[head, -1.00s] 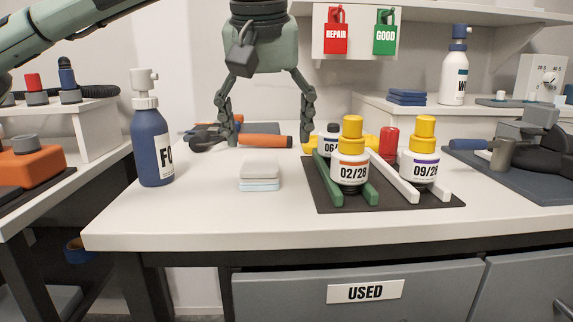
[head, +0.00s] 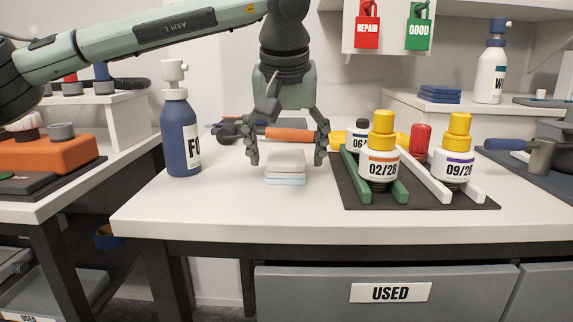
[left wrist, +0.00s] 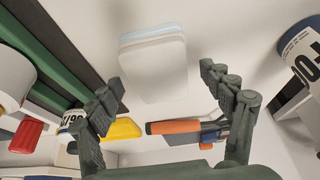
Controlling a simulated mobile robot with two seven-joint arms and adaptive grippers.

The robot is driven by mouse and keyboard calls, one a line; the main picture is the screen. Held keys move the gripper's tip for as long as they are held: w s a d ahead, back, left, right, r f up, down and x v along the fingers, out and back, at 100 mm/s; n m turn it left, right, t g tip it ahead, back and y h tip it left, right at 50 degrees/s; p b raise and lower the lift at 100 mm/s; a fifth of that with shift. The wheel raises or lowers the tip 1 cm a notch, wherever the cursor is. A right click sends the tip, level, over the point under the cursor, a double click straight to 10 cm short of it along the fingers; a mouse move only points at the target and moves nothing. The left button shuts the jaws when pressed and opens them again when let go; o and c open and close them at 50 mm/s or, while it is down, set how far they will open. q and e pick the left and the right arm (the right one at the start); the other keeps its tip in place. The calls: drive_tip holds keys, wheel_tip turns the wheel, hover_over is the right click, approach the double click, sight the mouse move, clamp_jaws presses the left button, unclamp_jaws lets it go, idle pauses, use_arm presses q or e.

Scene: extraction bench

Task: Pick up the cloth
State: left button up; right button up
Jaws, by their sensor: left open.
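The cloth (head: 285,171) is a small folded stack, white on top and pale blue below, lying on the white bench near its front. In the left wrist view the cloth (left wrist: 153,68) shows beyond and between the fingertips. My left gripper (head: 286,158) is open and empty, pointing down, with one finger on each side of the cloth in the head view. Its open fingers also show in the left wrist view (left wrist: 165,85). I cannot tell how far above the bench the fingertips are. My right gripper is not in view.
A blue spray bottle (head: 181,135) stands left of the cloth. A dark mat (head: 416,200) with green and white rails and yellow-capped bottles lies right. An orange-handled tool (head: 290,134) lies behind. The bench front (head: 300,217) is clear.

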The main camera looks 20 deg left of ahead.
sight(286, 157)
use_arm(q)
drive_tip(key=shift+f, duration=0.3)
idle(0.5)
drive_tip(key=c, duration=1.3)
drive_tip(key=shift+o, duration=0.2)
drive_tip(key=shift+r, duration=0.3)
wheel_tip(286, 157, up, 9)
drive_tip(key=shift+f+p, duration=0.1)
drive_tip(key=shift+p, duration=0.5)
drive_tip(key=shift+r, duration=0.6)
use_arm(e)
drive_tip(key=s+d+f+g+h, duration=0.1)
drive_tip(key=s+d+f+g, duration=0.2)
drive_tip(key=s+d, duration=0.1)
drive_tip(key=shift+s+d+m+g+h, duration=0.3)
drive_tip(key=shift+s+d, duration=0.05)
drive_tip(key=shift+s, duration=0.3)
